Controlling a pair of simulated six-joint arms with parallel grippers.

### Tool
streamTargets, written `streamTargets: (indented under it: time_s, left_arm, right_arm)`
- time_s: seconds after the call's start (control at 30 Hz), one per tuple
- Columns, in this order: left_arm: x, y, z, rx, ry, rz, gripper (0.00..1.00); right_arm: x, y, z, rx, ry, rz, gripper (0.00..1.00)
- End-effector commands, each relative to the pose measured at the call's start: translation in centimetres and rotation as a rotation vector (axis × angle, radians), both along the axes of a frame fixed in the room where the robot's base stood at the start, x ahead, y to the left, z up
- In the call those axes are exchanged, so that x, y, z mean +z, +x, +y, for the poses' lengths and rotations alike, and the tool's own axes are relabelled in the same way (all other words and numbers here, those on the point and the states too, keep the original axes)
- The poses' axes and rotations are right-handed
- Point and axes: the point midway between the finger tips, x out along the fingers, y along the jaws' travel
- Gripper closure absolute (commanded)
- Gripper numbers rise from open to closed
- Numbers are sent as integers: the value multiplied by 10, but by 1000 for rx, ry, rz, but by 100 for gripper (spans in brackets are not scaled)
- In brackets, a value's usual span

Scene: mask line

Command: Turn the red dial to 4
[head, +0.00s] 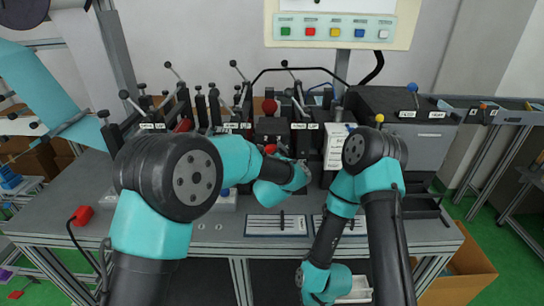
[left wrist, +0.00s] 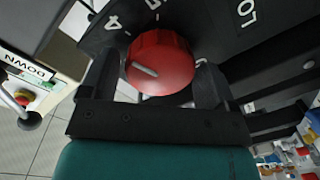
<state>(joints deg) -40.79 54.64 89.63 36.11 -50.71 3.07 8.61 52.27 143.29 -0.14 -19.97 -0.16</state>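The red dial (left wrist: 165,52) fills the upper middle of the left wrist view, on a dark panel. A white pointer mark on its face points left. A white "4" (left wrist: 112,22) is printed on the panel at the dial's upper left; another mark beyond the top of the dial is cut off. My left gripper (left wrist: 158,72) has its two dark fingers spread, one on each side of the dial; whether they touch it is unclear. In the head view my left arm reaches over the bench and largely hides that spot. My right arm folds downward on the right; its gripper does not show.
A grey box (head: 425,140) stands on the right. A panel of coloured buttons (head: 335,31) hangs above. A sign reading "DOWN" (left wrist: 27,68) sits at left in the wrist view.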

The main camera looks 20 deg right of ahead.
Motion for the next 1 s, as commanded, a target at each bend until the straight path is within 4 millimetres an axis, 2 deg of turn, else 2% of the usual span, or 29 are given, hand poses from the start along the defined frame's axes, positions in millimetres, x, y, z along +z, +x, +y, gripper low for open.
streamTargets:
  time_s: [0.1, 0.37, 0.53, 0.67, 1.0]
  left_arm:
    - [0, 0, 0, 0, 0, 0, 10]
    - [0, -1, 0, -1, 0, -1, 10]
    - [1, -11, 2, -1, 0, 0, 10]
    - [3, -27, 6, -3, 0, 0, 10]
    - [6, -88, 24, -1, 0, 0, 10]
  right_arm:
    - [0, 0, 0, 0, 0, 0, 100]
    - [0, 0, 0, 0, 0, 0, 100]
    - [0, 0, 0, 0, 0, 0, 100]
    - [0, 0, 0, 0, 0, 0, 100]
    - [0, 0, 0, 0, 0, 0, 100]
